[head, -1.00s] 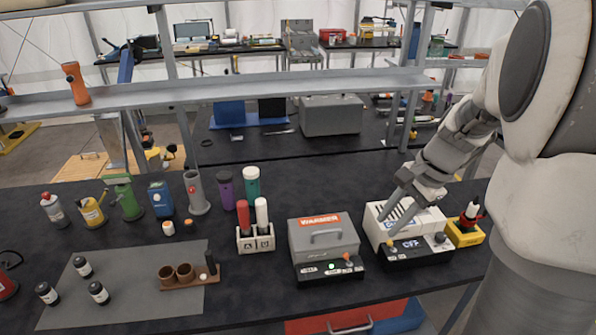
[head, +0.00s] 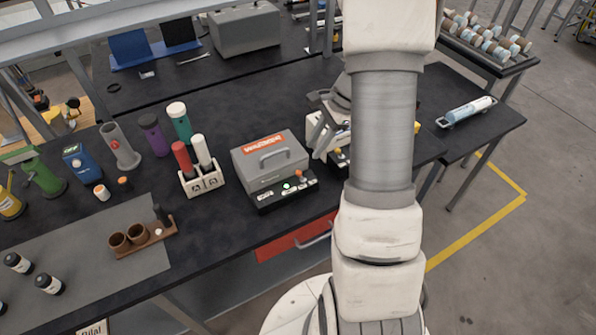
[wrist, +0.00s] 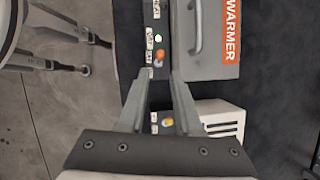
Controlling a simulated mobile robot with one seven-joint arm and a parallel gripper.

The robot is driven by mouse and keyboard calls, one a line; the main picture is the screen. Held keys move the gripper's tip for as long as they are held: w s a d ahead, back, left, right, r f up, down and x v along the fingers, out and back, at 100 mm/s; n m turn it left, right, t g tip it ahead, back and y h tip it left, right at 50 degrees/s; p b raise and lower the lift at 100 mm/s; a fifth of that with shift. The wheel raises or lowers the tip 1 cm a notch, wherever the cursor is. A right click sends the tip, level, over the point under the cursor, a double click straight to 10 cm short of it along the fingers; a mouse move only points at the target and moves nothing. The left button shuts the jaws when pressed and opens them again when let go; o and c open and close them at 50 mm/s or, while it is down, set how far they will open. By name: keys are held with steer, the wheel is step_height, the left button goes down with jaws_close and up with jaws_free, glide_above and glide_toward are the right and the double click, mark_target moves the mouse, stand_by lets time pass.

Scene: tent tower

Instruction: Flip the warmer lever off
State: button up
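The warmer (head: 270,163) is a grey box with a handle and an orange WARMER label. Its black control strip (head: 268,200) carries a glowing green light (head: 286,186) and a small orange-tipped lever (head: 299,174). In the wrist view the lever (wrist: 159,57) shows beside the green light (wrist: 158,38), just ahead of my fingertips. My gripper (wrist: 158,78) is open and empty, its two fingers pointing toward the lever and apart from it as far as I can tell. In the head view my arm hides most of the gripper. Which way the lever is set is unclear.
A white slotted device (head: 322,136) with a yellow-orange knob (wrist: 168,122) stands right beside the warmer. A holder with red and white sticks (head: 203,182) stands to the warmer's left. A red drawer (head: 290,240) is below the table edge. Open floor lies to the right.

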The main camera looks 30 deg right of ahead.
mark_target(300, 171)
steer(key=x, duration=1.1)
steer(key=shift+f, duration=0.1)
jaws_close()
